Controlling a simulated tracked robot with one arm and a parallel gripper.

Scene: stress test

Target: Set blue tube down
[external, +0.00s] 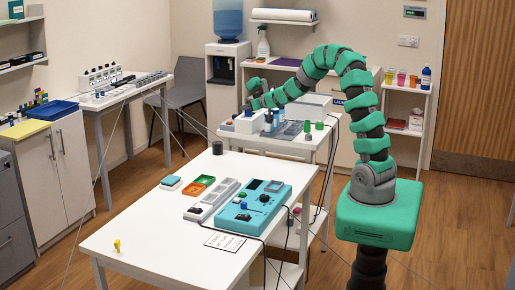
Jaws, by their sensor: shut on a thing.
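My gripper (251,105) is at the far end of my green and grey arm, over the left part of the white back table (310,146). It is shut on a small dark blue thing (248,112), which looks like the blue tube. The tube is just above or at a white block (246,124). At this size I cannot tell whether it touches the block. Another small blue item (268,117) stands just right of the block. The jaws are too small to see clearly.
A grey rack (289,130) and green-capped pieces (307,126) stand on the back table.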

